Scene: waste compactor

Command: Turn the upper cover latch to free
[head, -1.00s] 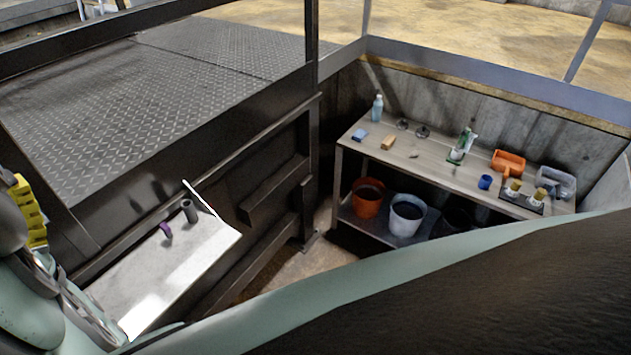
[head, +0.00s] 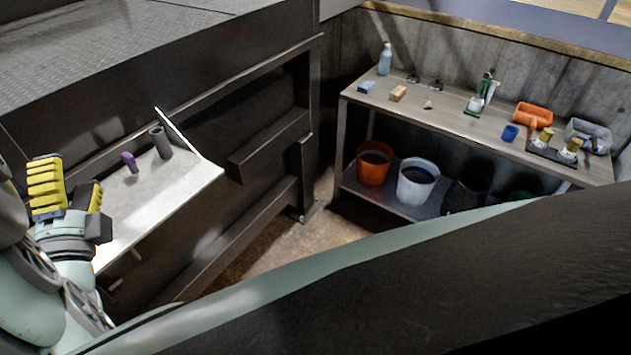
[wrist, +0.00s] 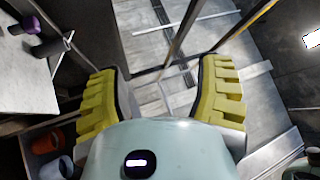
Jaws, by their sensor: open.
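My gripper (head: 72,188) has yellow ribbed fingers and is at the left edge of the head view, beside the pale shelf. In the wrist view my gripper (wrist: 160,78) is open, its fingers wide apart with nothing between them. I cannot make out the upper cover latch for certain in either view. The dark metal machine front (head: 225,130) fills the left middle of the head view, with raised bars on it.
The pale shelf (head: 160,195) holds a purple item (head: 130,162) and a dark grey cylinder (head: 161,143). A workbench (head: 440,110) with several small items stands at the right. An orange bucket (head: 373,166) and a white bucket (head: 415,182) sit underneath. Some floor (head: 270,248) is clear.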

